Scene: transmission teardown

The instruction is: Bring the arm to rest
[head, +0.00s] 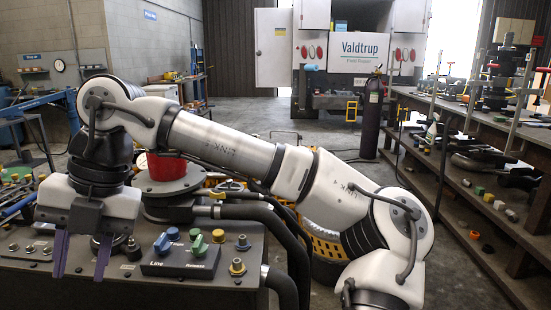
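My gripper (80,262) hangs at the left, fingers pointing down, above the near left part of the dark workbench (210,288). Its two purple fingers are wide apart, and I see nothing held between them. My arm (230,150) spans from the lower right, up through a bent elbow, and across to the gripper. A control box (180,258) marked "Line" and "Release" sits on the bench just right of the gripper. It carries blue and green knobs. I cannot tell how high the fingertips are above the bench.
A red round container (167,167) stands behind the gripper, close to the arm. Thick black hoses (285,250) run down the bench's right side. Shelves with parts (480,150) line the right wall. A dark gas cylinder (372,118) stands on the floor. The floor behind is partly open.

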